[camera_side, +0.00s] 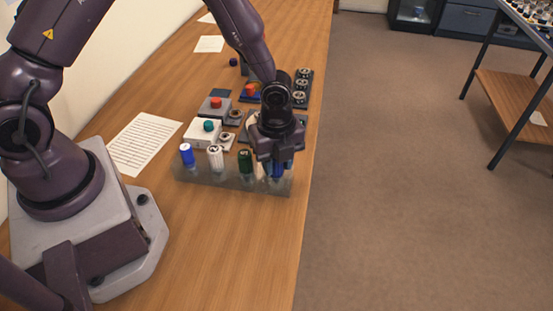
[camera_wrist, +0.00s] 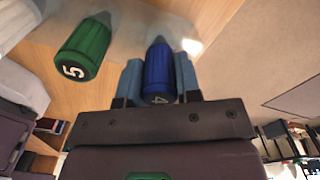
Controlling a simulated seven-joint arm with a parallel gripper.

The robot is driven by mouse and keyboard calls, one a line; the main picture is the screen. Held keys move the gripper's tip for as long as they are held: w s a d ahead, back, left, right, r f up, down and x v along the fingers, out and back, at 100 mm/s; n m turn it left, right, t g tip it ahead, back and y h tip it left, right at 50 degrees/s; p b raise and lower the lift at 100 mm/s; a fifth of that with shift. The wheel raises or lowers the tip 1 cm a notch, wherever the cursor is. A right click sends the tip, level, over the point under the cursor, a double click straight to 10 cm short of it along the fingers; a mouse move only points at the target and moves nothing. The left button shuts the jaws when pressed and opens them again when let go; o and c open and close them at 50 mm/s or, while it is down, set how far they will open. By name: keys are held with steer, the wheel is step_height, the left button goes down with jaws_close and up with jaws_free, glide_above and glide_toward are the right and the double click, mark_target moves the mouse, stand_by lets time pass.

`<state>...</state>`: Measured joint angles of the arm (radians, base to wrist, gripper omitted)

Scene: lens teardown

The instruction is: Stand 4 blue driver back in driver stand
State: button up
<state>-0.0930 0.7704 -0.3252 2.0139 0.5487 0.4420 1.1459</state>
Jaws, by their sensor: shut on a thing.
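The blue driver marked 4 (camera_wrist: 159,72) is between the two fingers of my gripper (camera_wrist: 159,82) in the wrist view. My gripper is shut on its handle. In the side view my gripper (camera_side: 277,163) is over the right end of the driver stand (camera_side: 230,181), a translucent grey block at the table's near part. The blue driver (camera_side: 276,171) shows only partly there, between the fingers. It looks roughly upright. Whether its shaft is in a hole of the stand is hard to tell.
The stand also bears another blue driver (camera_side: 187,154), a white driver (camera_side: 215,157) and a green driver marked 5 (camera_wrist: 83,48), close beside my gripper. Boxes with red (camera_side: 216,103) and teal (camera_side: 208,126) knobs stand behind. The table's right edge is near.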

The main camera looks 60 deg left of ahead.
steer(key=shift+f, duration=0.45)
stand_by(0.6)
steer(key=o, duration=1.4)
steer(key=shift+o, duration=0.2)
steer(key=shift+r, duration=3.55)
